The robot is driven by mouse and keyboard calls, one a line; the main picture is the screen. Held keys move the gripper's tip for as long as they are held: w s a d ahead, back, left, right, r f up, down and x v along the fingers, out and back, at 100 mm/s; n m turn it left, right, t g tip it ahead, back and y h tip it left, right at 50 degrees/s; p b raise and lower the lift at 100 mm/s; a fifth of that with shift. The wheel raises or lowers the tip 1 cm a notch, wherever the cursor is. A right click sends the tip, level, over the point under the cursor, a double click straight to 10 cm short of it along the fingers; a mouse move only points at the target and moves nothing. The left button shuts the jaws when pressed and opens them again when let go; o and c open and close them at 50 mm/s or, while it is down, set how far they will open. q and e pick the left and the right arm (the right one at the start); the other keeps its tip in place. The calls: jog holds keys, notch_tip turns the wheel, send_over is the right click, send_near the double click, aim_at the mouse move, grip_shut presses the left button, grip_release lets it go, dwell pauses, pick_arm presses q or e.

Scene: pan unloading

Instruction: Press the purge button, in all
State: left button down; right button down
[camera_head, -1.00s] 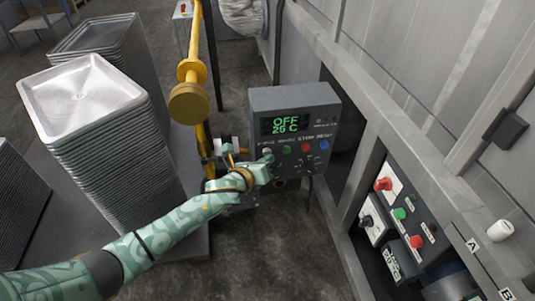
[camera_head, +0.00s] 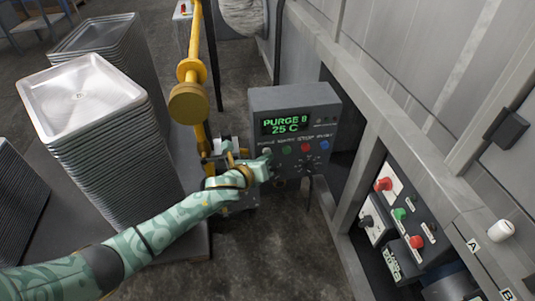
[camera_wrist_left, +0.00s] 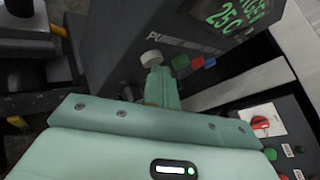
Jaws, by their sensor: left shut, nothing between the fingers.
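The dark grey control box (camera_head: 320,100) stands in the middle of the head view. Its green display (camera_head: 286,125) reads "PURGE" with a character I cannot read surely, and "25 C" below. A row of white, green, red and blue buttons runs under it. The pale purge button (camera_wrist_left: 152,58) shows at the row's left end in the wrist view, also in the head view (camera_head: 266,151). My left gripper (camera_head: 267,162) is shut and empty, its fingertips (camera_wrist_left: 160,74) right at this button. I cannot tell whether they touch it. My right gripper is not in view.
A yellow pipe and valve (camera_head: 190,100) stand close left of the box. Stacks of metal trays (camera_head: 85,100) stand further left. A second panel (camera_head: 400,215) with red and green buttons is at the right, in the grey machine frame. Concrete floor lies open below the box.

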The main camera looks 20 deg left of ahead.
pick_arm(q)
jog(key=shift+s+d+p, duration=0.45)
jog(key=shift+s+d, duration=0.05)
jog(key=shift+s, duration=0.3)
jog(key=s+d+p, duration=0.1)
jog(key=s, duration=0.1)
jog(key=s+d, duration=0.1)
jog(key=s, duration=0.1)
jog(key=shift+d+p, duration=0.4)
dwell(0.6)
